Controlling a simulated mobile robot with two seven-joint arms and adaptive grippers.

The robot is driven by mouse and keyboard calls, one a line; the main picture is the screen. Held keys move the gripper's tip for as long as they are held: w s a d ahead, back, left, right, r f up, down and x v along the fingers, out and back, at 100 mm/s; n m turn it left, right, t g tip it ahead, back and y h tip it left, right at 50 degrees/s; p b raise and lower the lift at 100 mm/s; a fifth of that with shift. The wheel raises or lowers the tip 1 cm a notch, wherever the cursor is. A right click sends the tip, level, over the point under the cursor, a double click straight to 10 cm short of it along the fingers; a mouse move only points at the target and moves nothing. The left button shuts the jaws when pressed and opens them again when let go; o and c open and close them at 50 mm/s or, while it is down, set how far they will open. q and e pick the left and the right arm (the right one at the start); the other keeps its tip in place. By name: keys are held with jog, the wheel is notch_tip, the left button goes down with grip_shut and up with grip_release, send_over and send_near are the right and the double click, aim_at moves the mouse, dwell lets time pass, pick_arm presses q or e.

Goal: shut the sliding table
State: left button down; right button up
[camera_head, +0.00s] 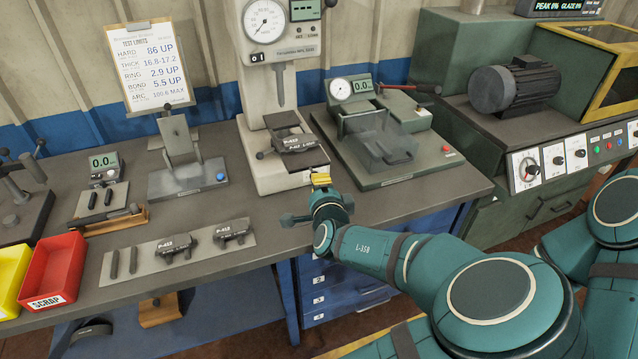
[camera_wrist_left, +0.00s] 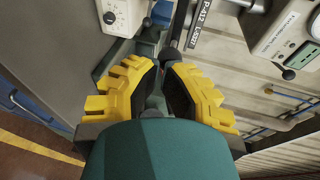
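The upright dial press (camera_head: 270,85) stands at the back middle of the bench. A dark plate (camera_head: 281,120), which looks like its sliding table, lies under the plunger. A labelled brake shoe (camera_head: 303,145) sits at the plate's front; a label strip (camera_wrist_left: 195,25) also shows in the left wrist view. My left gripper (camera_head: 320,180), with yellow fingers, is low in front of the press, just below the shoe. In the left wrist view its fingertips (camera_wrist_left: 160,70) are a little apart with nothing clearly held. Contact with the table cannot be told. My right gripper is out of view.
A tester with a clear guard (camera_head: 385,140) stands right of the press. A grey stand (camera_head: 188,175) is to the left.

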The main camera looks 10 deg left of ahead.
aim_at(302, 151)
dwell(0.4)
pick_arm(q)
jog(key=w+a, duration=0.2)
jog(key=w, duration=0.1)
jog(key=w+a, duration=0.3)
jog(key=w, duration=0.1)
jog(key=w+a, duration=0.2)
jog(key=w, duration=0.2)
jog(key=shift+a, duration=0.15)
jog(key=shift+s, duration=0.1)
